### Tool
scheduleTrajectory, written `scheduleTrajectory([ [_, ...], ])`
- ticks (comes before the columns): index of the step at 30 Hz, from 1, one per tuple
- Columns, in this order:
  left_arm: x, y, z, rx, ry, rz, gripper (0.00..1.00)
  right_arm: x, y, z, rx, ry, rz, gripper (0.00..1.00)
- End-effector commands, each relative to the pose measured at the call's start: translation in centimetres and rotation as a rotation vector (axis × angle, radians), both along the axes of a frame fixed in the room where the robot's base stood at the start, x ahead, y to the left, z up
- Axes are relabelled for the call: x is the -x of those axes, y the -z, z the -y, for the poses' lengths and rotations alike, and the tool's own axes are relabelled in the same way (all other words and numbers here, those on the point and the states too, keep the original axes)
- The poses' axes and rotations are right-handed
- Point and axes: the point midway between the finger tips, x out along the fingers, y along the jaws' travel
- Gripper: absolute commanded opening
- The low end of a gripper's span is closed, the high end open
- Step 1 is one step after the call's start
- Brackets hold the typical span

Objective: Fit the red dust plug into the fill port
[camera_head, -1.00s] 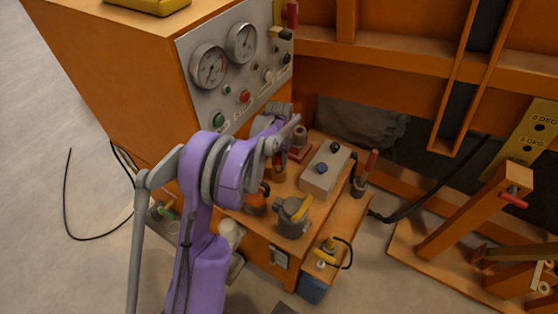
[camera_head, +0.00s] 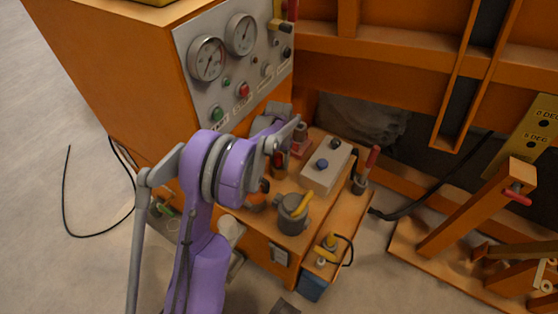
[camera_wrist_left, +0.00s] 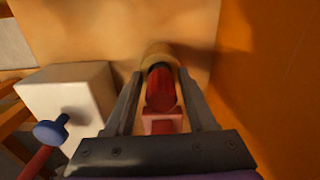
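In the left wrist view the red dust plug (camera_wrist_left: 161,90) lies between the two fingers of my left gripper (camera_wrist_left: 161,74). Its dark red round body points away from the camera, toward a tan round collar (camera_wrist_left: 158,56). A paler red block (camera_wrist_left: 163,124) shows nearer my palm. The fingers run close along both sides of the plug; I cannot tell whether they touch it. In the head view my left gripper (camera_head: 285,138) is over the orange bench, partly hiding what lies beneath. I cannot tell which fitting is the fill port. My right gripper is not in view.
A pale box with a blue knob (camera_head: 321,165) stands right of my gripper, with a red-handled lever (camera_head: 370,160) beyond it. A grey fitting with a yellow handle (camera_head: 293,213) stands nearer. The gauge panel (camera_head: 230,95) on the orange cabinet rises close behind my gripper.

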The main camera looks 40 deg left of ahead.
Motion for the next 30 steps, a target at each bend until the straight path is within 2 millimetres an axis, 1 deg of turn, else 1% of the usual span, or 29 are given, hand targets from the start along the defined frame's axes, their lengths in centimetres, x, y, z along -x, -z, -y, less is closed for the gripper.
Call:
scheduleTrajectory([
  [1, 0.0, 0.0, 0.0, 0.000, 0.000, 0.000, 0.67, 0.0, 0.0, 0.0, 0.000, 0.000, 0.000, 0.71],
  [2, 0.0, 0.0, 0.0, 0.000, 0.000, 0.000, 0.71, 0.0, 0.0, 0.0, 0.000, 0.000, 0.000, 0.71],
  [10, 0.0, -0.1, 0.0, 0.000, 0.000, 0.000, 0.71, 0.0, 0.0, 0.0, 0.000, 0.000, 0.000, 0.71],
  [13, 0.0, -0.8, 0.0, 0.000, 0.000, 0.000, 0.71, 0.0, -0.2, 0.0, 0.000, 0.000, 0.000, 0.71],
  [17, 0.0, -2.9, 0.0, 0.000, 0.000, 0.000, 0.71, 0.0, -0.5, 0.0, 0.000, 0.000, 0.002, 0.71],
  [24, 0.0, -7.8, 0.0, 0.000, 0.000, 0.000, 0.71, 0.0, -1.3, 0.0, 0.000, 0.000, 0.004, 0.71],
  [27, 0.0, -9.3, 0.0, 0.000, 0.000, 0.000, 0.71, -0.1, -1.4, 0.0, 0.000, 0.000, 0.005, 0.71],
  [30, 0.0, -10.3, 0.0, 0.000, 0.000, 0.000, 0.71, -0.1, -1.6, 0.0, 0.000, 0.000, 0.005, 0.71],
])
